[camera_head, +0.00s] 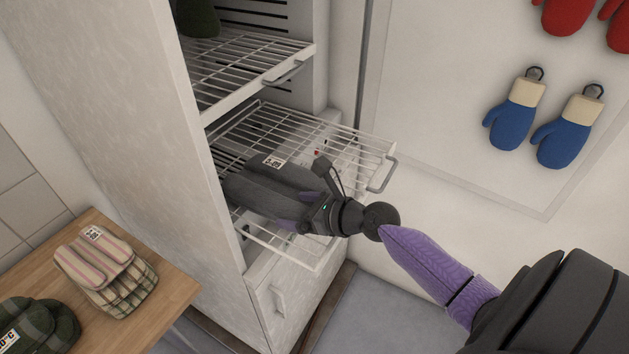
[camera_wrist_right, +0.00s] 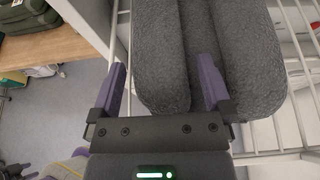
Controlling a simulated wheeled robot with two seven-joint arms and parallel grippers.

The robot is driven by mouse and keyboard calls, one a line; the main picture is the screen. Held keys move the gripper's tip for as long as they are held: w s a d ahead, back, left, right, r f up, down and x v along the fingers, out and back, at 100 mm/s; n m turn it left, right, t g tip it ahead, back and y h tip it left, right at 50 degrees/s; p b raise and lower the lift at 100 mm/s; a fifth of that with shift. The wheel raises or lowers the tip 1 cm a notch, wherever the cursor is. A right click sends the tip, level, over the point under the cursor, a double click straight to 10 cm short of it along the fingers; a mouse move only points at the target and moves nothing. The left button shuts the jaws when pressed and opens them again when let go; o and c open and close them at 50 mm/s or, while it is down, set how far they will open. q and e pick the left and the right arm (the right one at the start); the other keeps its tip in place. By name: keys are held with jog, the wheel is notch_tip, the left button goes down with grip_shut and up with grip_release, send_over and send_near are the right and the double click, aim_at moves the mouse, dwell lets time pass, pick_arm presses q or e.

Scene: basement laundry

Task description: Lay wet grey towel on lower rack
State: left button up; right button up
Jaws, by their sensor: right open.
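The grey towel (camera_head: 262,190) is a dark, folded bundle with a white label. It lies on the wire bars of the pulled-out lower rack (camera_head: 352,147). My right gripper (camera_head: 292,208) is open at the towel's near end, coming in from the right. In the right wrist view, one purple finger is left of the towel (camera_wrist_right: 250,60) and the other overlaps its middle. Part of the towel is between the fingers (camera_wrist_right: 161,85), with a gap on the left. Contact cannot be told. My left gripper is not in view.
An upper wire rack (camera_head: 235,65) holds a dark green item (camera_head: 198,18). A wooden table (camera_head: 172,292) at left carries a striped folded cloth (camera_head: 105,270) and a green one (camera_head: 38,328). Blue mitts (camera_head: 512,120) hang on the right wall.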

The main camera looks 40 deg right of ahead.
jog(key=p+v, duration=0.2)
jog(key=v, duration=0.9)
jog(key=s+d+f+n+g+h, duration=0.1)
jog(key=s+f+n+g+h, duration=0.2)
jog(key=f, duration=0.6)
jog(key=s+d+f+n+g+h, duration=0.1)
jog(key=s+f+n, duration=0.3)
jog(key=f, duration=0.4)
jog(key=s+a+f+n+g, duration=0.4)
jog(key=s+a+f+n, duration=0.2)
jog(key=s+f+n, duration=0.3)
jog(key=s+a+f+n+g+h, duration=0.1)
jog(key=s+a+f+n+g, duration=0.3)
jog(key=s+a+f+n, duration=0.3)
jog(key=s+f+n, duration=0.2)
jog(key=s+n, duration=0.3)
jog(key=n, duration=0.6)
jog(key=shift+s+d+r, duration=0.1)
jog(key=shift+s+d, duration=0.05)
